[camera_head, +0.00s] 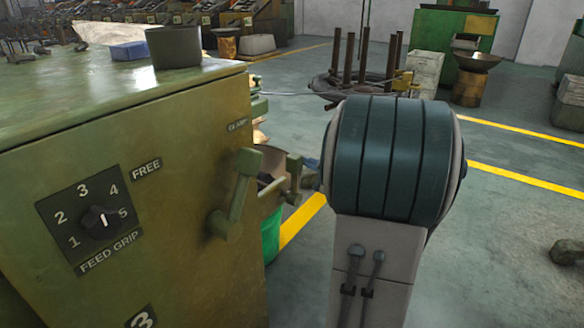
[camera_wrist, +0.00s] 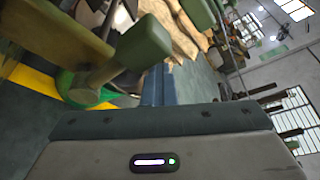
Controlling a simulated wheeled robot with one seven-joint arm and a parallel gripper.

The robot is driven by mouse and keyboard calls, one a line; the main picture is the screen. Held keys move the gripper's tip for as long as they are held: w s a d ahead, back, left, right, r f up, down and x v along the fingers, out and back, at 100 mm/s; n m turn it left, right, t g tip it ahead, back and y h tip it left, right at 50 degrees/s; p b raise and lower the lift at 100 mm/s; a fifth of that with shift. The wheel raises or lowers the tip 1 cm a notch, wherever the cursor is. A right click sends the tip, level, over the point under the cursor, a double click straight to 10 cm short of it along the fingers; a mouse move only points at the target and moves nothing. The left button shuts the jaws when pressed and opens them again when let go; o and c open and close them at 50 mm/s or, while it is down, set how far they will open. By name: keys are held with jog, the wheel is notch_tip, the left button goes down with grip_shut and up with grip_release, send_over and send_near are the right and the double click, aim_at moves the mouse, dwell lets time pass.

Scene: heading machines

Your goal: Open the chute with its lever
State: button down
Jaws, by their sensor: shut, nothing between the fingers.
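A green lever (camera_head: 236,195) is on the right face of the green machine, tilted up with its block-shaped end at the top. A green block-ended part in the wrist view (camera_wrist: 145,42) looks like this lever, close ahead of my gripper.
The green machine (camera_head: 130,170) fills the left, with a numbered dial (camera_head: 100,221) and a dark pot (camera_head: 175,46) on top. A green bin (camera_head: 271,238) stands below the trough. A rod stand (camera_head: 365,75) is behind. Open floor lies to the right.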

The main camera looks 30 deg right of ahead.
jog(key=shift+a, duration=0.45)
jog(key=shift+d, duration=0.1)
jog(key=d, duration=0.4)
jog(key=f+p+v, duration=0.1)
jog(key=v, duration=0.7)
jog(key=shift+s+f+p, duration=0.2)
jog(key=shift+s+p, duration=0.1)
jog(key=shift+p, duration=0.1)
jog(key=shift+d, duration=0.1)
